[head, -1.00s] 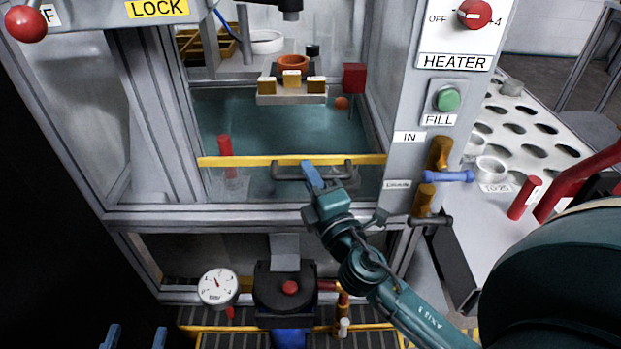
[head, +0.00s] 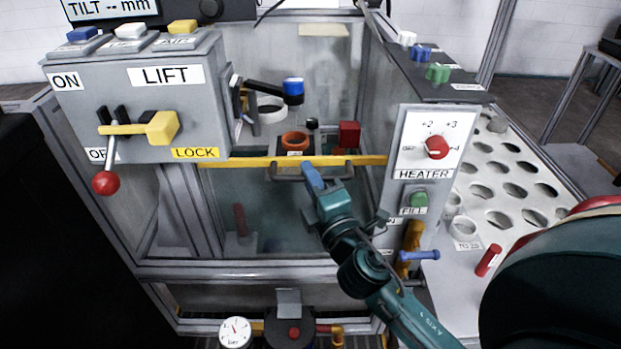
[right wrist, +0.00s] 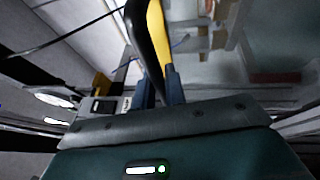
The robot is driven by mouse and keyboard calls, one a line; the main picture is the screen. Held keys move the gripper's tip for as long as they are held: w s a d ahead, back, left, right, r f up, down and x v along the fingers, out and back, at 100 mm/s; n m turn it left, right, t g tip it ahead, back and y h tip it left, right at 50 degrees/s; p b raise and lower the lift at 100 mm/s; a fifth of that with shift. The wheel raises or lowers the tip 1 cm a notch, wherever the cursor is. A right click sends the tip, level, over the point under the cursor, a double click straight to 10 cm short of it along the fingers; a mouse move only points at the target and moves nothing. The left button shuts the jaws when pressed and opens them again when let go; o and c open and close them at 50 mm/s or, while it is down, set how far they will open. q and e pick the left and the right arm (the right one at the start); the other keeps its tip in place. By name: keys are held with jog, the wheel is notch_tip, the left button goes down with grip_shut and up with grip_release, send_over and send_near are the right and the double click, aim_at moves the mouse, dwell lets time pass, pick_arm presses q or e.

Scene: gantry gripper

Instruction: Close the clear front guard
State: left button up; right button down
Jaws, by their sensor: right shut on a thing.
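The clear front guard (head: 275,215) is a see-through panel with a yellow top edge (head: 235,162) across the machine's front. Its edge is level with the LOCK label, and the opening above it is uncovered. A grey bar handle (head: 284,178) sits just under the yellow edge. My right gripper (head: 312,178) is shut on this handle, its blue finger in front of the yellow edge. In the right wrist view, a dark bar (right wrist: 146,45) and the yellow edge (right wrist: 157,35) run up from between the fingers (right wrist: 160,93). My left gripper is out of view.
A LIFT box (head: 140,95) with a yellow lever and red-knobbed handle stands left of the opening. The heater panel (head: 425,145) and a blue-handled valve (head: 415,255) are close right of my arm. An orange ring (head: 295,141) and red block (head: 349,134) show inside.

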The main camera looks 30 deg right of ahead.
notch_tip(320, 180, up, 5)
jog(key=p, duration=0.3)
pick_arm(q)
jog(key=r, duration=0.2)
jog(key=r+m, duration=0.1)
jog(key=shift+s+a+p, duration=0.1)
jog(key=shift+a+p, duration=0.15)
jog(key=shift+p, duration=0.1)
pick_arm(e)
jog(key=shift+r, duration=0.5)
jog(key=c, duration=1.8)
grip_release()
jog(key=shift+w, duration=0.1)
jog(key=shift+o, duration=0.3)
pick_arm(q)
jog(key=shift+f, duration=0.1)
pick_arm(e)
jog(key=shift+f, duration=0.2)
